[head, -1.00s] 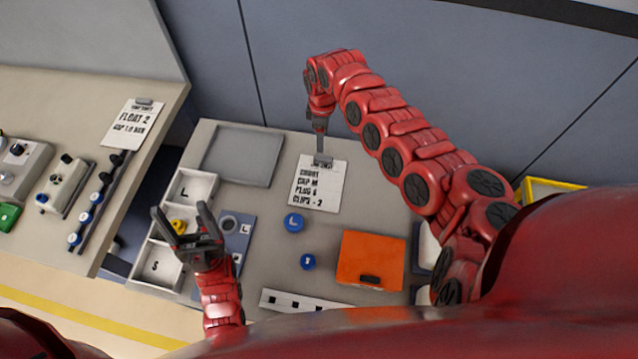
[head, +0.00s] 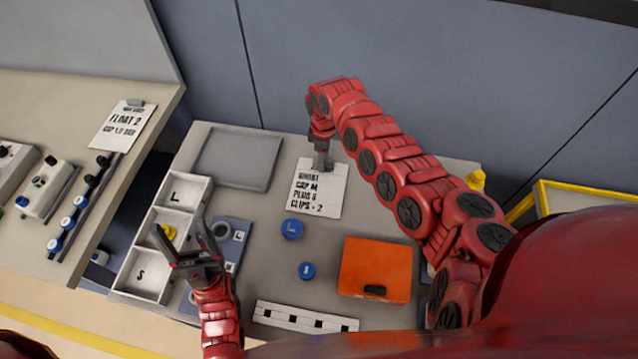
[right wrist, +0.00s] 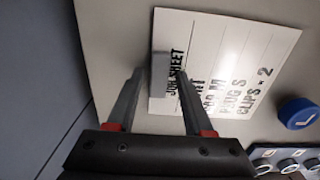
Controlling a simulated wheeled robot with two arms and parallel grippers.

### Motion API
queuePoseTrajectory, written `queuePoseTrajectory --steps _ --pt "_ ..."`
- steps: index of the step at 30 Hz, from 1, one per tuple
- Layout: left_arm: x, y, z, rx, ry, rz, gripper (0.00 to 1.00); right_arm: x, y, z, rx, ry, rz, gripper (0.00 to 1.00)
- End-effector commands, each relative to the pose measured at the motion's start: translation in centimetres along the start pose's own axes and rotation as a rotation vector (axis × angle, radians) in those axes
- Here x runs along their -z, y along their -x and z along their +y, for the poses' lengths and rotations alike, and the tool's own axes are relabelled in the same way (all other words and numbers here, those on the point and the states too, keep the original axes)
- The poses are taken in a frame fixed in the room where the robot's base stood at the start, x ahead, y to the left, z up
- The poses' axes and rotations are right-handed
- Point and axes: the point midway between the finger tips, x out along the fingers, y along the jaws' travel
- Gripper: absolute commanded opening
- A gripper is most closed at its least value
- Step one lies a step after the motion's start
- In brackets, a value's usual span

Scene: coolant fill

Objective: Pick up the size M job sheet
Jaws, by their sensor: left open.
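The job sheet (head: 318,191) is a white printed page with a grey clip at its top edge, reading "CAP M" among its lines. It lies on the grey bench and also shows in the right wrist view (right wrist: 225,70). My right gripper (head: 322,168) points down at the clip. In the right wrist view its two fingers (right wrist: 160,75) are apart, one on each side of the grey clip; whether they touch it I cannot tell. My left gripper (head: 187,232) is open and empty above the white compartment tray, far from the sheet.
The white tray (head: 153,222) has compartments marked L and S, with a yellow cap (head: 168,232) between. Blue caps (head: 292,229), an orange box (head: 376,268) and a grey plate (head: 238,158) are around the sheet. Another sheet (head: 122,126) lies on the left bench.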

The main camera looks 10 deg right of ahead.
Motion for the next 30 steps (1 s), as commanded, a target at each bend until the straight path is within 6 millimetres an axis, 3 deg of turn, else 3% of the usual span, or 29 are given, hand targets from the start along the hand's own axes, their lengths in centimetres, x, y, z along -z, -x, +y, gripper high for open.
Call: queuePoseTrajectory --steps 1,8,22,30 --pt "0.0 0.0 0.0 0.000 0.000 0.000 0.72 0.0 0.0 0.0 0.000 0.000 0.000 0.41" --pt "0.0 0.0 0.0 0.000 0.000 0.000 0.72 0.0 0.0 0.0 0.000 0.000 0.000 0.00" --pt "0.1 -0.5 0.0 0.000 0.000 0.000 0.72 0.0 0.6 0.0 -0.001 0.000 0.000 0.00" --pt "0.7 -4.0 -0.2 0.000 0.000 0.000 0.72 -0.1 4.7 0.1 -0.002 -0.001 -0.001 0.00"
